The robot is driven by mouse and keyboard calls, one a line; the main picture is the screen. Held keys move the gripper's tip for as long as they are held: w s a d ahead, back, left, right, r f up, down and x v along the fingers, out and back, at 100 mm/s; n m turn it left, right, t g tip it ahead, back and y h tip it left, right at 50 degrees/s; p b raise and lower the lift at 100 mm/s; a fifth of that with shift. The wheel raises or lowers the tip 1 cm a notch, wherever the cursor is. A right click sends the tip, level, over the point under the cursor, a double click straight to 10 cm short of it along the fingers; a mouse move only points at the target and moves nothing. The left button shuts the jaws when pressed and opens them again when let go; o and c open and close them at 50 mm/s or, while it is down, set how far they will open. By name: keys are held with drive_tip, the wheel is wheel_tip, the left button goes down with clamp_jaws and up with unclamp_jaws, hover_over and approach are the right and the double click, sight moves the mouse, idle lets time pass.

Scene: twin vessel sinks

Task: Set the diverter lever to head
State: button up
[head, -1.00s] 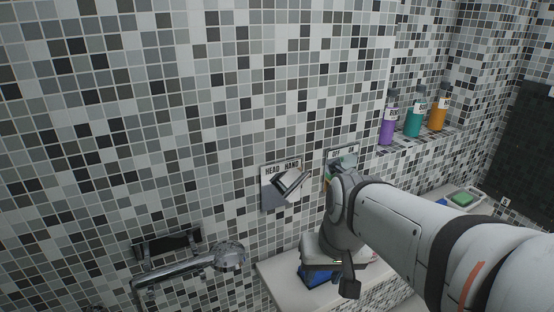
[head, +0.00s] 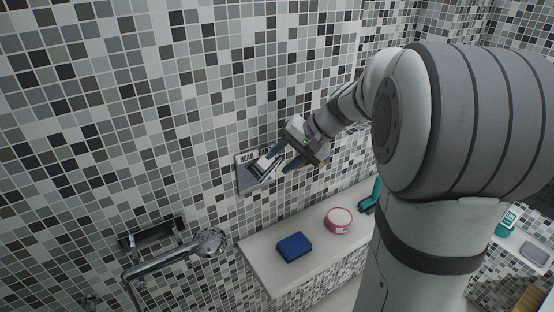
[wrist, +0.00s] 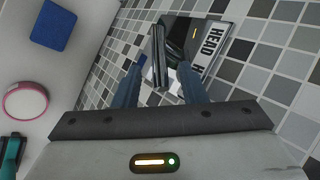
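The diverter plate (head: 246,182) is on the tiled wall, with HEAD at its upper left and the HAND label partly covered by my gripper. Its chrome lever (head: 264,168) sticks out and leans toward the HAND side. In the wrist view the lever (wrist: 158,62) stands between my blue fingers, and the HEAD lettering on the plate (wrist: 215,45) is to its right. My gripper (head: 283,160) is open at the lever, its fingers (wrist: 159,85) apart on either side. Gaps seem to show beside the lever; contact is unclear.
Below is a white ledge (head: 262,258) with a blue sponge (head: 294,247), a pink round tin (head: 338,220) and a teal item (head: 370,196). A hand shower (head: 208,242) is on the wall at lower left. The wall left of the plate is clear.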

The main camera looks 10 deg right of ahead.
drive_tip(key=shift+x, duration=0.9)
drive_tip(key=shift+c, duration=0.5)
clamp_jaws()
